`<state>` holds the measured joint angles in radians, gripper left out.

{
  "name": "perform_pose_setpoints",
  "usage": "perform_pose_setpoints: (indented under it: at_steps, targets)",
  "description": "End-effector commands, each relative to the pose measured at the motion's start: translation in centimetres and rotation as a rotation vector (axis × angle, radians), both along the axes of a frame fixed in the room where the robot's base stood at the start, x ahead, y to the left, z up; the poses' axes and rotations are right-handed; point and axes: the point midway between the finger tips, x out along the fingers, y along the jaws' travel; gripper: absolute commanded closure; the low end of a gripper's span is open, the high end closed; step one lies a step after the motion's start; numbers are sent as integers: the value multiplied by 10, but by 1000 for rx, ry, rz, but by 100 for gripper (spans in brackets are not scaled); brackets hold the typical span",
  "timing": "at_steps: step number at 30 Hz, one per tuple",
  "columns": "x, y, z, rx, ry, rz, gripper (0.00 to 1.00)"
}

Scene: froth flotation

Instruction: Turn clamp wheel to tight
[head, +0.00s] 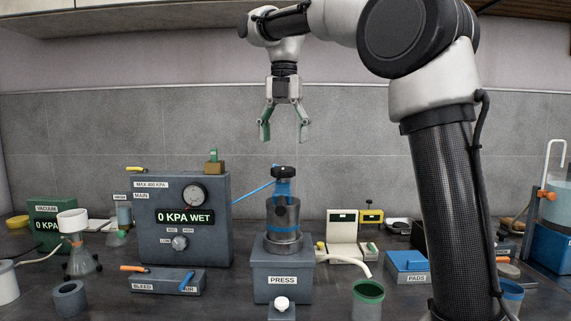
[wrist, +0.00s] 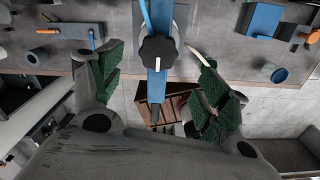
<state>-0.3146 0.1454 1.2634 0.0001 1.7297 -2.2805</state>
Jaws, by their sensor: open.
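The clamp wheel is a black lobed knob (head: 283,172) on top of a blue clamp frame (head: 284,189). The clamp sits over a grey metal cylinder (head: 283,222) on the grey block labelled PRESS (head: 282,272). My gripper (head: 284,137) hangs above the wheel, pointing down, with its green-padded fingers spread and nothing between them. In the wrist view the black wheel (wrist: 158,52) shows beyond and between the fingers (wrist: 160,85), apart from both. The blue clamp bar runs beneath the wheel there. Any tightness mark on the wheel cannot be made out.
A grey panel box (head: 151,243) reading 0 KPA WET stands left of the press, with a blue hose (head: 252,193) running between. The BLEED/AIR block (head: 162,281) lies in front. A green-rimmed cup (head: 368,291) stands front right. The air around my gripper is clear.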

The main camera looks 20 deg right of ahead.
Motion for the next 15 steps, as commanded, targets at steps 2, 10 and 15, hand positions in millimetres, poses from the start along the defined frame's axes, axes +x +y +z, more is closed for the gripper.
perform_pose_setpoints:
  at_steps: [2, 10, 15]
  targets:
    - [2, 3, -2, -1, 5, 34, 24]
    - [2, 3, -42, -2, 6, 38, 24]
    - [2, 3, -66, -2, 6, 37, 24]
